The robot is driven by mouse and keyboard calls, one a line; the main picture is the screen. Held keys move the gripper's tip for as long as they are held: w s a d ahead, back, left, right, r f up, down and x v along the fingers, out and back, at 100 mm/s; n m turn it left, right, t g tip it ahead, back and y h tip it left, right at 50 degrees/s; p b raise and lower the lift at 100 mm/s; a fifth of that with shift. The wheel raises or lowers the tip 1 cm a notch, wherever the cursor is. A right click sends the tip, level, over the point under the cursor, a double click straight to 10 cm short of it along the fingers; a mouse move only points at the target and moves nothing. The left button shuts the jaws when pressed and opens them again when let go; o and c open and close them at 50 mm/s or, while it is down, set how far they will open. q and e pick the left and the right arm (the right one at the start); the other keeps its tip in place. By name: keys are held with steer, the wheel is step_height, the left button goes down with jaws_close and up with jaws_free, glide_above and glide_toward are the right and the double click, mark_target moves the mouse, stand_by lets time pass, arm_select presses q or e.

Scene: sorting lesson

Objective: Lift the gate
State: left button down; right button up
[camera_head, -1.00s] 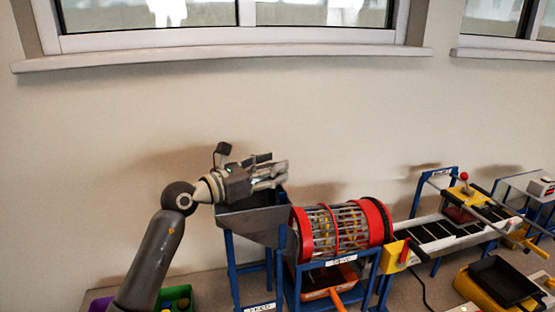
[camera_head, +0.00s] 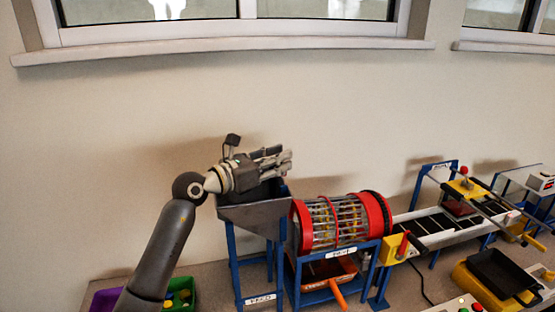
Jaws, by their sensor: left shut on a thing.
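My left gripper (camera_head: 283,158) reaches in from the left and points right, just above the grey feed hopper (camera_head: 250,218). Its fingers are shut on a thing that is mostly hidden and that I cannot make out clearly. The hopper stands on a blue frame with a white label at its foot. No gate can be clearly told apart; the gripper covers part of the hopper's top. A drum with red end rings (camera_head: 307,228) and a see-through barred wall lies to the right of the hopper. My right gripper is not in view.
A purple and green sorting bin (camera_head: 185,296) sits behind my left forearm. An orange tray (camera_head: 328,272) is below the drum. A yellow box (camera_head: 393,250) with a red handle, a sloped conveyor (camera_head: 435,236) and a black tray (camera_head: 497,272) stand right.

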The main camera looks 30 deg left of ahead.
arm_select(q)
step_height(320, 180, up, 7)
steer(key=p, duration=0.4)
steer(key=shift+r+p, duration=0.15)
steer(key=shift+p, duration=0.15)
steer(key=shift+r, duration=0.35)
steer(key=c, duration=1.2)
jaws_free()
steer(key=v, duration=1.2)
